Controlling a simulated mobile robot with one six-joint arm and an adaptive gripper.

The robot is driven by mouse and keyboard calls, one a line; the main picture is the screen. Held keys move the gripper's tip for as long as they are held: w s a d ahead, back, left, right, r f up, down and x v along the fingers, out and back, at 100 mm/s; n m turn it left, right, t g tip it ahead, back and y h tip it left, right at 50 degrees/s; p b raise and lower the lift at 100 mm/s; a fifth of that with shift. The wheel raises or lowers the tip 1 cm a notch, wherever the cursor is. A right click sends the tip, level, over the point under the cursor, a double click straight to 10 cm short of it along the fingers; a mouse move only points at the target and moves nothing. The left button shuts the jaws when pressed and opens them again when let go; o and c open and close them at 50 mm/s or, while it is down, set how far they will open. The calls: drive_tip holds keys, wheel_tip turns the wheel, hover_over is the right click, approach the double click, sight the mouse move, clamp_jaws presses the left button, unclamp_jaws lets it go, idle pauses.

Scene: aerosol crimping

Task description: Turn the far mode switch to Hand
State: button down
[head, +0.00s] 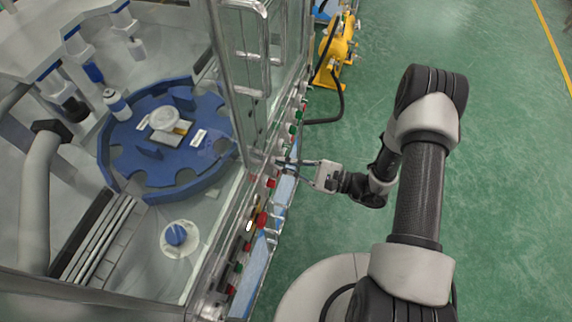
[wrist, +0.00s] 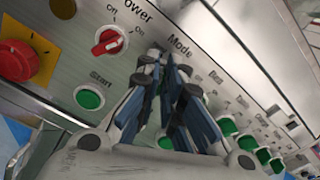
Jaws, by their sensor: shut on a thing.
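The far mode switch is hidden behind my fingers in the wrist view; its label "Mode" (wrist: 180,47) shows on the metal control panel (wrist: 215,48) just above the fingertips. My gripper (wrist: 167,66) is at the panel face below that label, its fingers closed on the switch. The switch's pointing direction cannot be seen. In the head view my gripper (head: 284,162) reaches left to the panel strip along the machine's side, and the switch is too small to make out there.
A red power switch (wrist: 108,42) sits left of the fingers, with a green start button (wrist: 89,97) below it. A red knob on yellow (wrist: 17,62) is farther left. Several green buttons (wrist: 247,144) run to the right. Clear guard panels (head: 215,262) rise beside the strip; green floor (head: 480,110) is open.

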drive_tip(key=shift+n, duration=0.5)
drive_tip(key=c, duration=1.7)
unclamp_jaws()
drive_tip(key=v, duration=1.2)
drive_tip(key=shift+r, duration=0.1)
